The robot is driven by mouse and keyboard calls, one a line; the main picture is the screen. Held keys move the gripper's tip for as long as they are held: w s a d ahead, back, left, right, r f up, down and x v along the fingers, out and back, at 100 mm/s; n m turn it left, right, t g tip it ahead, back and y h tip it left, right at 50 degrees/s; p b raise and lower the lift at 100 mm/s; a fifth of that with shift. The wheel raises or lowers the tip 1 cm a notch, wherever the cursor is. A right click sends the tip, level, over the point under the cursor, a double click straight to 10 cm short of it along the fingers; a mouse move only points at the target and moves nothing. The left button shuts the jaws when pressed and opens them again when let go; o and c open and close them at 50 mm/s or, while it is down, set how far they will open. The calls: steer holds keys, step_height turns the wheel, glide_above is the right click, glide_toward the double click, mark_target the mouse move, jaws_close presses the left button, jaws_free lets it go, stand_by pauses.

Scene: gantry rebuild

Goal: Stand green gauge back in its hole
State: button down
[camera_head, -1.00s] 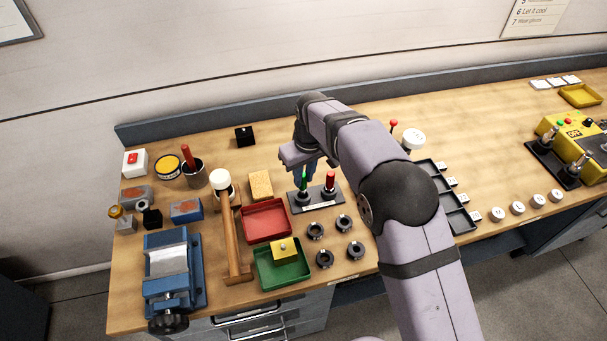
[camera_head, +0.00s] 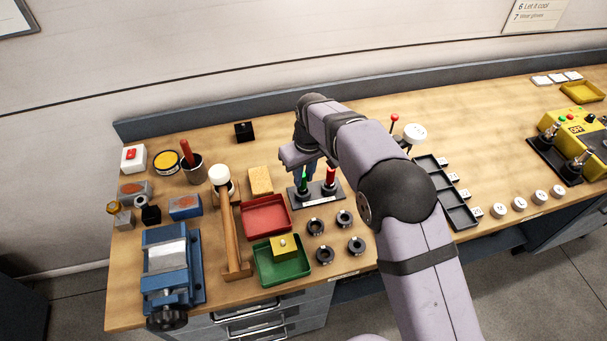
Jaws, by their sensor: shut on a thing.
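The green gauge (camera_head: 304,180) is upright over the left side of a dark stand (camera_head: 316,201) with a white label strip. The red gauge (camera_head: 330,178) stands upright in the right side of the same stand. My gripper (camera_head: 311,168) is just above and behind the green gauge, shut on it. My arm's wrist hides most of the fingers and the top of the gauge. The lower end of the green gauge is at the left hole's collar; I cannot tell how deep it sits.
Several dark rings (camera_head: 316,227) lie in front of the stand. A sponge-like block (camera_head: 260,181) is left of the stand.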

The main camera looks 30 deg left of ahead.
steer(key=c, duration=1.5)
jaws_free()
steer(key=shift+c, duration=0.2)
steer(key=shift+r, duration=0.1)
step_height(320, 180, up, 7)
steer(key=d+b, duration=0.1)
steer(key=b, duration=0.1)
steer(key=shift+s+b, duration=0.3)
steer(key=shift+b, duration=0.1)
